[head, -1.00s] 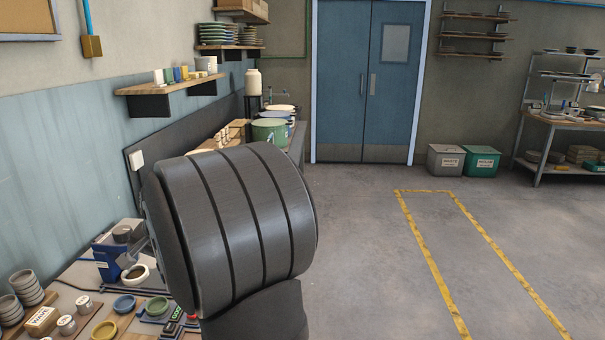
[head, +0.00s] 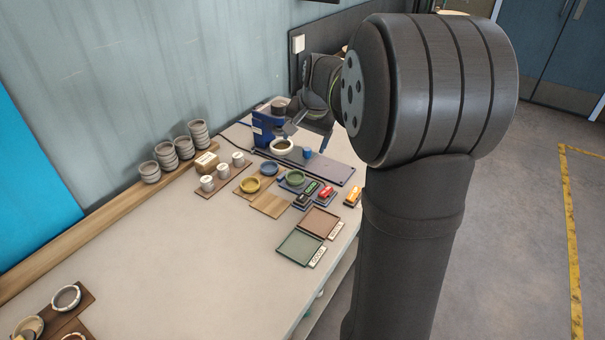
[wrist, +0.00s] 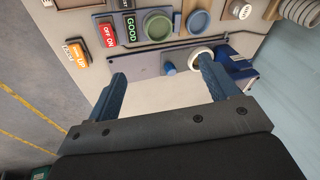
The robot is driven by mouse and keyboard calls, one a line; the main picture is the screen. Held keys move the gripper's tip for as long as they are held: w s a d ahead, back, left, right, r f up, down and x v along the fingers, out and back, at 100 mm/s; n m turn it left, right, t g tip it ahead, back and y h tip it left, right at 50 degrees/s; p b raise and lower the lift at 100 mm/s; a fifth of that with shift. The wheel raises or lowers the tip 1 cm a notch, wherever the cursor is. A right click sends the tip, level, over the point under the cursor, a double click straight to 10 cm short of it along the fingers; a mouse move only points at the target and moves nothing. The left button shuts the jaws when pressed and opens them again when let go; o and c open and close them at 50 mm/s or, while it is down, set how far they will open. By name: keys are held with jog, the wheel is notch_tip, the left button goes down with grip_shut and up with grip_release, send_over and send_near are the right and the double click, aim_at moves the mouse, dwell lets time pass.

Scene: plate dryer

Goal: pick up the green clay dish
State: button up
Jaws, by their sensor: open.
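The green clay dish (head: 295,177) is a small round dish. It lies on the bench among small mats, right of a blue dish (head: 269,169) and a yellow dish (head: 250,185). In the wrist view the green dish (wrist: 158,27) shows near the top, beyond the fingertips, with the blue dish (wrist: 198,22) to its right. My gripper (head: 307,137) is over the dark flat device behind the dishes. In the wrist view the gripper (wrist: 163,72) is open and empty, its two blue fingers apart, and it does not touch the green dish.
A blue box (head: 266,127) and a whitish ring-shaped dish (head: 283,147) stand on the dark device (head: 330,166). Labelled buttons (head: 312,190) sit right of the green dish. A green tray (head: 299,246) and a brown tray (head: 318,222) lie in front.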

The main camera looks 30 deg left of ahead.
jog(key=w+a+n+g+h, duration=0.1)
jog(key=w+a+n+h, duration=0.15)
jog(key=n, duration=0.45)
jog(key=n+h, duration=0.1)
jog(key=n, duration=0.9)
send_over(296, 179)
jog(key=shift+g, duration=0.4)
jog(key=f, duration=1)
jog(key=shift+s+d+f, duration=0.15)
jog(key=shift+s+d, duration=0.05)
jog(key=shift+s, duration=0.05)
jog(key=shift+w+a+f, duration=0.1)
jog(key=shift+f, duration=1.45)
jog(key=shift+a+f, duration=0.1)
jog(key=shift+f, duration=1.45)
jog(key=c, duration=1.1)
jog(key=shift+c, duration=0.2)
jog(key=shift+r, duration=0.2)
